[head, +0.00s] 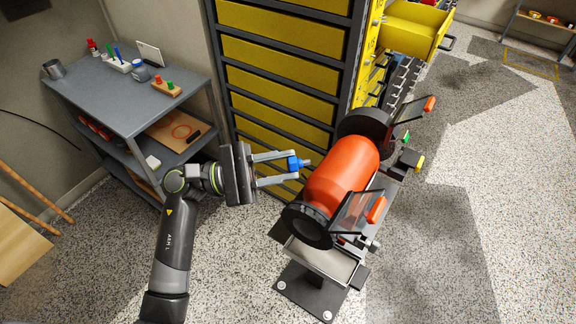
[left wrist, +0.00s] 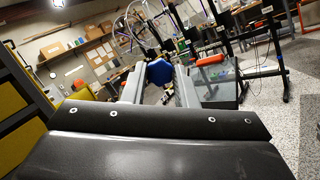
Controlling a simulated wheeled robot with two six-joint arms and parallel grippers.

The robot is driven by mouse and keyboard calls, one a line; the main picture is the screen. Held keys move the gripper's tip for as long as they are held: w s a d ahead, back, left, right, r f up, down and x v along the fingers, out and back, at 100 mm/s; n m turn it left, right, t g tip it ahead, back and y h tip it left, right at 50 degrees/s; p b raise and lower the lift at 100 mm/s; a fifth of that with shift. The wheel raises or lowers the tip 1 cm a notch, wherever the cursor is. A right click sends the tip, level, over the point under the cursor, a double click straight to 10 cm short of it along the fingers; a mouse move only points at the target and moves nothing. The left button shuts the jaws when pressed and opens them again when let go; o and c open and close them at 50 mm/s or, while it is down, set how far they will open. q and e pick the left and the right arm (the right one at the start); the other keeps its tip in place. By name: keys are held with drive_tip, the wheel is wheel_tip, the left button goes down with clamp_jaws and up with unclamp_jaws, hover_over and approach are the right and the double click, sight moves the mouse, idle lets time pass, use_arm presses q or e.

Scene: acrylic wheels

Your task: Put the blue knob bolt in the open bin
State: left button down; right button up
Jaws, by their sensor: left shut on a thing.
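My left gripper (head: 292,169) is shut on the blue knob bolt (head: 293,163), which sits between its fingertips. The bolt's thin shank points to the right in the head view. In the left wrist view the blue knob (left wrist: 159,72) shows between the two grey fingers. The bolt is held in the air between the yellow drawer cabinet and the orange grinder. An open yellow drawer-like bin (head: 412,32) juts out of the cabinet at the top right of the head view, well apart from the gripper. My right gripper is not in view.
The orange bench grinder (head: 341,172) on its stand is close to the right of the gripper. The yellow drawer cabinet (head: 285,75) stands behind. A grey shelf cart (head: 125,95) with small items is at the left. Speckled floor at the right is clear.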

use_arm(q)
drive_tip(key=s+a+r+n+t+y, duration=0.4)
drive_tip(key=s+a+r+n+t, duration=0.15)
drive_tip(key=a+r+t, duration=0.35)
drive_tip(key=w+d+f+m+g+h, duration=0.1)
drive_tip(key=f+m+g, duration=0.4)
drive_tip(key=g, duration=0.5)
drive_tip(key=w+d+f+m+g, duration=0.4)
drive_tip(key=d+f+m+g, duration=0.2)
drive_tip(key=g, duration=0.4)
drive_tip(key=shift+w+d+m+h, duration=0.3)
drive_tip(key=shift+w+m+h, duration=0.05)
drive_tip(key=shift+h, duration=0.05)
drive_tip(key=s+a+f+n+t+y, duration=0.1)
drive_tip(key=a+n+t+y, duration=0.3)
drive_tip(key=t, duration=0.9)
drive_tip(key=s+a+f+n+t+y, duration=0.1)
drive_tip(key=a+n+t+y, duration=0.3)
drive_tip(key=a+n+t, duration=0.6)
drive_tip(key=s+n+t, duration=0.1)
drive_tip(key=n+t, duration=0.2)
drive_tip(key=t, duration=0.1)
drive_tip(key=shift+a+t+y, duration=0.3)
drive_tip(key=shift+a+y, duration=0.1)
